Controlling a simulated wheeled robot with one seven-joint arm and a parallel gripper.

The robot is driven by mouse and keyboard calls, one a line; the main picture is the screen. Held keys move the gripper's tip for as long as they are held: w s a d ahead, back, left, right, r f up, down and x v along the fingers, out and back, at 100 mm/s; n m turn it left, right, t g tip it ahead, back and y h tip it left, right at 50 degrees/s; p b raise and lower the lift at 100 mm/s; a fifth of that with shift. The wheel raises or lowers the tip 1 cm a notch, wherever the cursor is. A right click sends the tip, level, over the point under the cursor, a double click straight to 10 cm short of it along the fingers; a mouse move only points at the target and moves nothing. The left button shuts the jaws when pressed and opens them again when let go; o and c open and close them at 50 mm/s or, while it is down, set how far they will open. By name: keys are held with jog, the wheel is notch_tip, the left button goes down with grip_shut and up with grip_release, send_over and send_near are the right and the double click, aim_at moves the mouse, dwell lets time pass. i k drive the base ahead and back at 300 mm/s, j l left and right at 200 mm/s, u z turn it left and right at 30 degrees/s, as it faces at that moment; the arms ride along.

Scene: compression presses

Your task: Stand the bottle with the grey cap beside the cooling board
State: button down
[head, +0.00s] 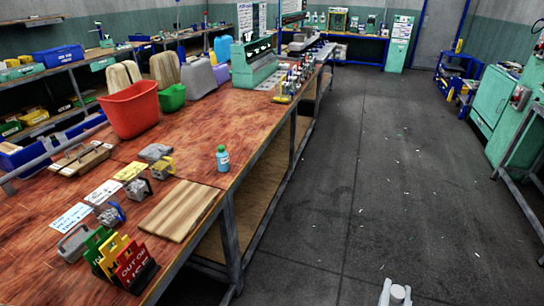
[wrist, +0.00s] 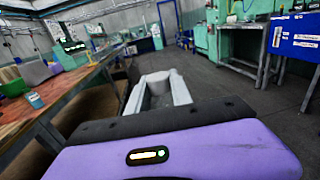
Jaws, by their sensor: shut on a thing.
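My gripper (head: 396,294) is at the bottom edge of the head view, over the floor to the right of the bench. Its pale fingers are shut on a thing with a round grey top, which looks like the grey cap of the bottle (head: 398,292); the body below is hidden. The cooling board seems to be the striped wooden board (head: 180,210) lying flat near the bench's right edge.
Coloured signs (head: 120,258) stand at the board's near end. Small metal parts (head: 139,189) and paper labels (head: 72,219) lie to its left. A red bin (head: 132,108) stands farther back. Bare bench top shows around the teal bottle. The floor (head: 350,190) beside the bench is clear.

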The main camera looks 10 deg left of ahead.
aim_at(182, 159)
jog(key=i, duration=1)
jog(key=i+l+u, duration=0.1)
jog(key=i, duration=0.95)
jog(key=i+l+u, duration=0.1)
jog(key=i, duration=0.9)
